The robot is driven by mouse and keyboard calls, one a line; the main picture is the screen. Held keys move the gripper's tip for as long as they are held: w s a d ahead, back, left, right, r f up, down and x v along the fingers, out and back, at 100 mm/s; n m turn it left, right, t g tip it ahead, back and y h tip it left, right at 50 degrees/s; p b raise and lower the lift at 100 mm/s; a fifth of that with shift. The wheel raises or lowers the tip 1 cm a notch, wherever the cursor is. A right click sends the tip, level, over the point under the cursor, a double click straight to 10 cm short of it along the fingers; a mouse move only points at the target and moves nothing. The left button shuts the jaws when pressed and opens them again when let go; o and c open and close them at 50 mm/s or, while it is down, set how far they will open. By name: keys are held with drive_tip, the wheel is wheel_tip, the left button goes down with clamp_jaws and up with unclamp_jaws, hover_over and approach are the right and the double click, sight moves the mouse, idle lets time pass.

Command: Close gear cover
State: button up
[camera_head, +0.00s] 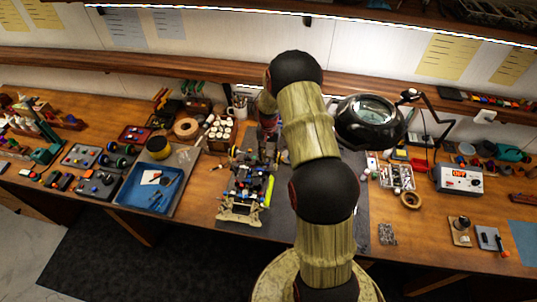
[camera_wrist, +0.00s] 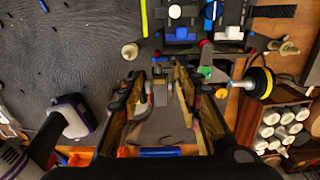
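The RC racecar (camera_head: 245,190) stands on the dark mat at the bench's middle. It has exposed colored parts and a yellow-green strip along its right side. In the wrist view part of the racecar (camera_wrist: 205,32) shows at the top, with blue, white and red parts. My gripper (camera_wrist: 158,78) is at the end of the car, its two fingers apart. A grey piece (camera_wrist: 160,92), possibly the gear cover, shows between the fingers; I cannot tell whether they touch it.
A blue tray (camera_head: 150,192) lies left of the car. A black round magnifier lamp (camera_head: 368,122) stands at the right. A box of white bottles (camera_wrist: 285,125) and a yellow-black wheel-like thing (camera_wrist: 262,83) are close right of my gripper. The dark mat (camera_wrist: 70,50) is largely clear at left.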

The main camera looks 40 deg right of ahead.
drive_tip(key=shift+c, duration=1.1)
clamp_jaws()
drive_tip(key=b, duration=0.1)
drive_tip(key=f+h+b, duration=0.1)
drive_tip(key=b, duration=0.1)
drive_tip(key=shift+s+a+t, duration=0.15)
drive_tip(key=shift+a+t, duration=0.05)
drive_tip(key=shift+t, duration=0.2)
drive_tip(key=b, duration=0.2)
drive_tip(key=shift+s+a+f+t+h+b, duration=0.1)
drive_tip(key=shift+f+t+h+b, duration=0.2)
drive_tip(key=shift+t+h+b, duration=0.1)
drive_tip(key=shift+r, duration=0.1)
drive_tip(key=shift+o, duration=0.7)
unclamp_jaws()
